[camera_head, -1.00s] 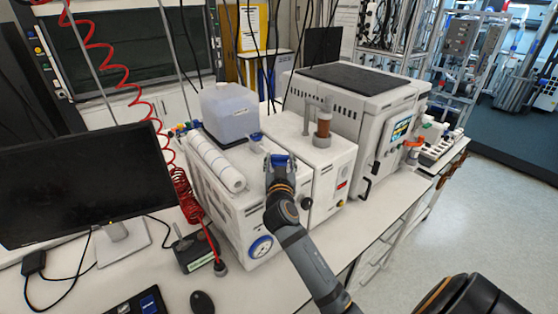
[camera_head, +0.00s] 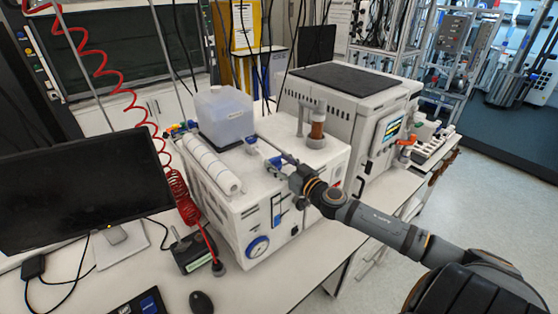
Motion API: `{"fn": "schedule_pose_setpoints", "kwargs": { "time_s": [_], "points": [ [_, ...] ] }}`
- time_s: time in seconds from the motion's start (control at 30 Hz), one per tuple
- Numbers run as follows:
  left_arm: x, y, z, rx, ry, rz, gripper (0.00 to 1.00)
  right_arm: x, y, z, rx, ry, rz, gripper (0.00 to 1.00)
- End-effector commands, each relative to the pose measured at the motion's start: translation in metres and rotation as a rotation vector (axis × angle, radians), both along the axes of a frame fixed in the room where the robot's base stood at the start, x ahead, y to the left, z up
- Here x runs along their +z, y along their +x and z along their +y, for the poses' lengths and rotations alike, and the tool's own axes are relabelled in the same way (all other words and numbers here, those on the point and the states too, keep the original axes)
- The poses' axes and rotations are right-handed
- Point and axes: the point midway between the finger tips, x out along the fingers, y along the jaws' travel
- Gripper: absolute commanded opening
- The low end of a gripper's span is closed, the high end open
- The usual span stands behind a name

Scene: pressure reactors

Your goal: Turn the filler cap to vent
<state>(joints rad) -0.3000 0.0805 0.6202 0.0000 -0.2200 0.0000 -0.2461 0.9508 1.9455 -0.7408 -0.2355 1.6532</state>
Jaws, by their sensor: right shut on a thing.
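The blue filler cap (camera_head: 275,162) sits on top of the white boxy unit (camera_head: 232,215), near its front edge. My right gripper (camera_head: 280,164) is shut on this cap, its arm coming in from the lower right. The fingers hide part of the cap, so any marking on it cannot be read. A translucent plastic tank (camera_head: 222,115) stands behind on the unit, with a small blue-and-white fitting (camera_head: 251,141) at its right. My left gripper is not in view.
A brown-filled cylinder (camera_head: 317,128) stands behind my gripper. A larger white instrument (camera_head: 350,105) is at the right. A monitor (camera_head: 85,190) and a red coiled hose (camera_head: 178,190) are on the left.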

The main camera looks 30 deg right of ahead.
Motion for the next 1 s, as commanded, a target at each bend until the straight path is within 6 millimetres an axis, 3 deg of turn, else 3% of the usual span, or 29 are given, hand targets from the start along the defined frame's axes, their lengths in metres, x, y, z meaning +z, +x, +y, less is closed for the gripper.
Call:
{"fn": "schedule_pose_setpoints", "kwargs": {
  "time_s": [0.57,0.6,0.7,0.77,1.0],
  "points": [
    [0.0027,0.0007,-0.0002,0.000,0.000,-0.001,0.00,-0.0021,-0.0004,-0.0003,0.027,0.002,0.002,0.21],
    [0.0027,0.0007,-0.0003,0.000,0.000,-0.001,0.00,-0.0021,-0.0004,-0.0003,0.027,0.002,0.002,0.54],
    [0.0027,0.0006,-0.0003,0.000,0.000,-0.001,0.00,-0.0017,-0.0003,-0.0003,0.027,0.002,0.001,0.68],
    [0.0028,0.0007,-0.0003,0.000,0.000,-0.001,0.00,-0.0014,-0.0002,-0.0003,0.027,0.002,0.001,0.75],
    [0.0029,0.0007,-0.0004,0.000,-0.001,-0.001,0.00,-0.0004,0.0000,-0.0003,0.026,0.001,-0.001,0.75]
  ]
}}
